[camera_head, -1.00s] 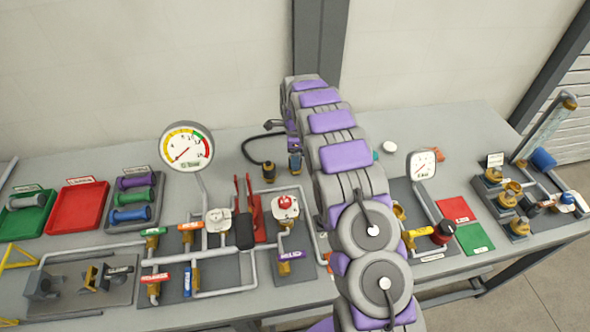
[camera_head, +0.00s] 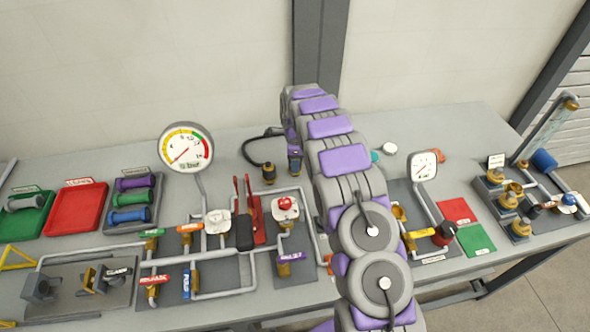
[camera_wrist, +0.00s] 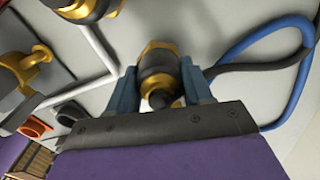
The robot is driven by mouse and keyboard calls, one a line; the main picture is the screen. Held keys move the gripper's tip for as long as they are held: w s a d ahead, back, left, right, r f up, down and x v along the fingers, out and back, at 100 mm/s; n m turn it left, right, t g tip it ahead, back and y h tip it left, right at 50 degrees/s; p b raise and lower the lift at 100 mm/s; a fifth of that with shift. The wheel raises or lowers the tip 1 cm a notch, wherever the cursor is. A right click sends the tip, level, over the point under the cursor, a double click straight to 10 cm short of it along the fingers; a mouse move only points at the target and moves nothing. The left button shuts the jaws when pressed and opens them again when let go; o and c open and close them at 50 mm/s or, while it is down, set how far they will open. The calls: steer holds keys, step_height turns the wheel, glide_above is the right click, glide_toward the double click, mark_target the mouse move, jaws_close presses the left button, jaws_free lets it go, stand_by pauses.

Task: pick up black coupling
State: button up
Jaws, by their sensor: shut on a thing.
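The black coupling (camera_wrist: 158,74), a dark cylinder with a brass collar, sits between the two blue fingers of my gripper (camera_wrist: 161,80) in the wrist view. The fingers are shut on its sides. I cannot tell how far the coupling is above the bench. A second black-and-brass fitting (camera_head: 268,174) stands just to the left, and it also shows at the upper left of the wrist view (camera_wrist: 84,8).
A dark hose (camera_head: 246,152) loops left of my gripper; a blue hose (camera_wrist: 262,40) shows in the wrist view. The red handles (camera_head: 250,208) and piping with gauges (camera_head: 186,147) stand nearer on the bench. A white cap (camera_head: 389,148) lies right of my arm.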

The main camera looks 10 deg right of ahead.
steer(key=shift+c, duration=1.2)
step_height(320, 180, up, 10)
steer(key=shift+r+p, duration=0.1)
steer(key=shift+p, duration=0.8)
